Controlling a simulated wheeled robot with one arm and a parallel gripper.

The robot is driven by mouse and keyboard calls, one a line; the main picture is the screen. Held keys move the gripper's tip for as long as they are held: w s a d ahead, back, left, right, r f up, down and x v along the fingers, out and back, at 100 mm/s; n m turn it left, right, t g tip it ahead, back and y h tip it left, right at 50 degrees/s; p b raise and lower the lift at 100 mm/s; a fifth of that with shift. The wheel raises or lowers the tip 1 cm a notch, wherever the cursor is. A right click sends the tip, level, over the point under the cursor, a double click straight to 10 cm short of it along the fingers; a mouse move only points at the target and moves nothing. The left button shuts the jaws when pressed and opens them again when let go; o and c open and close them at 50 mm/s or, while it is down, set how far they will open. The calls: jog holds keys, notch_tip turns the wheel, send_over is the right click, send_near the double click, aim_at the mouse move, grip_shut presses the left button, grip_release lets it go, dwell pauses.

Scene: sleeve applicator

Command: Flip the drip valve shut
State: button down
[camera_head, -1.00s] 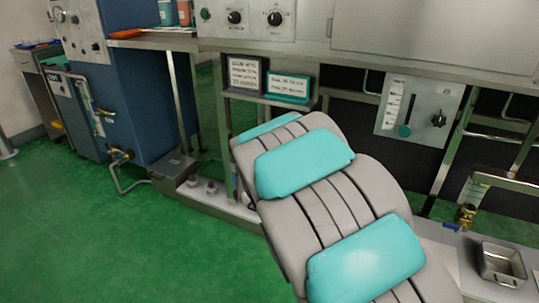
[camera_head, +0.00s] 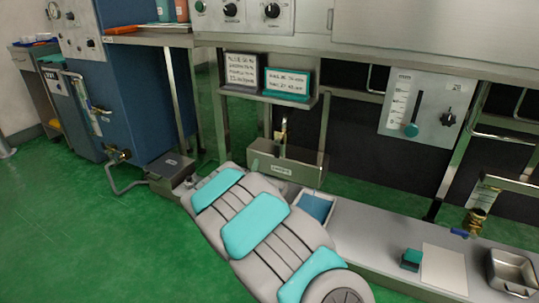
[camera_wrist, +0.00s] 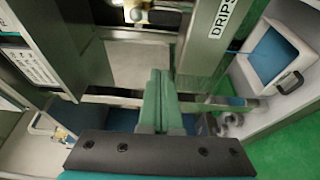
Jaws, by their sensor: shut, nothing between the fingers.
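A trough labelled DRIPS (camera_head: 287,172) stands under the sign shelf, with a brass fitting (camera_head: 283,132) on a pipe above it. In the wrist view, the DRIPS plate (camera_wrist: 222,40) is right of my fingers and a round brass part (camera_wrist: 136,13) is at the top edge, ahead of them. Its handle is not clear.
A sign shelf (camera_head: 268,96) hangs above the trough. A blue cabinet (camera_head: 135,85) stands left. The green floor (camera_head: 90,230) at left is open.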

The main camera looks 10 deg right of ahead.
aim_at(278, 148)
jog(key=shift+w, duration=0.1)
jog(key=w+d, duration=0.6)
jog(key=w, duration=0.1)
jog(key=shift+b, duration=0.45)
dwell(0.6)
jog(key=shift+d+p, duration=0.15)
jog(key=shift+p, duration=0.25)
